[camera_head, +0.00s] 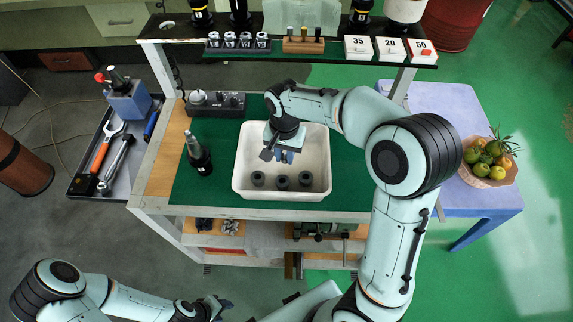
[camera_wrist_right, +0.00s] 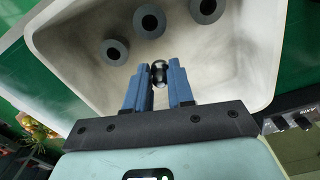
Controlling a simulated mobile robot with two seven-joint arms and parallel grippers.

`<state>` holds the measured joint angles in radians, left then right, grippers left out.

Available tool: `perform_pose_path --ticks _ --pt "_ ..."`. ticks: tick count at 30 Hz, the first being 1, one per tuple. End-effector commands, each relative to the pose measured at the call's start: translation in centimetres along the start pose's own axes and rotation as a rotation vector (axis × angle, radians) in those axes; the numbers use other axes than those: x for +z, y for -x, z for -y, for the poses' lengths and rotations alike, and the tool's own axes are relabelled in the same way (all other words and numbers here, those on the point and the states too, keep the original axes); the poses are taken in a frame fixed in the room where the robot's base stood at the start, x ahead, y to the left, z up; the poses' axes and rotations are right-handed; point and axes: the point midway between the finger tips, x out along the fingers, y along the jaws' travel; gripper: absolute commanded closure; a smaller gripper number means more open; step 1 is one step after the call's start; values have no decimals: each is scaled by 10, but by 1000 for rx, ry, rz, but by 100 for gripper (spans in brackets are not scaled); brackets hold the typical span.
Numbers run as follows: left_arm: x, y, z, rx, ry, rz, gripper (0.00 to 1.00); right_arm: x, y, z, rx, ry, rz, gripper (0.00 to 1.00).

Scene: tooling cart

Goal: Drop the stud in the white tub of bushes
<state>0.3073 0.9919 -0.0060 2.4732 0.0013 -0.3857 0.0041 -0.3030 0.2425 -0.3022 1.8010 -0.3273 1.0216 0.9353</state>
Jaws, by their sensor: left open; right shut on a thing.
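The white tub (camera_head: 240,170) stands on the green top of the cart. Three dark grey bushes (camera_head: 305,179) stand in its front part; they also show in the right wrist view (camera_wrist_right: 149,21). My right gripper (camera_head: 284,157) is over the back part of the tub, pointing down. In the right wrist view its blue fingers (camera_wrist_right: 159,80) are shut on a small dark, shiny stud (camera_wrist_right: 159,72), with the tub floor behind it. The stud's full length is hidden. My left gripper (camera_head: 218,303) is open, low at the front, away from the cart.
A dark bottle-like tool holder (camera_head: 198,155) stands left of the tub. A dark box with knobs (camera_head: 216,104) sits behind it. A shelf above holds number blocks (camera_head: 389,48). A fruit basket (camera_head: 487,165) sits on the blue table at right.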

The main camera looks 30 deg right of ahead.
Motion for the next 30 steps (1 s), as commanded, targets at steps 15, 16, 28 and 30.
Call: perform_pose_path --ticks 15,16,28,30 --pt "-1 2 -1 1 -1 -2 52 0 8 1 -3 0 -2 48" --pt "-2 2 -1 1 -1 -2 52 -1 12 1 -3 0 -2 48" --pt "-12 15 -9 5 -6 -15 52 -1 97 1 -5 0 -5 48" --pt "-14 17 -11 6 -6 -18 52 -1 110 1 -5 0 -4 48"
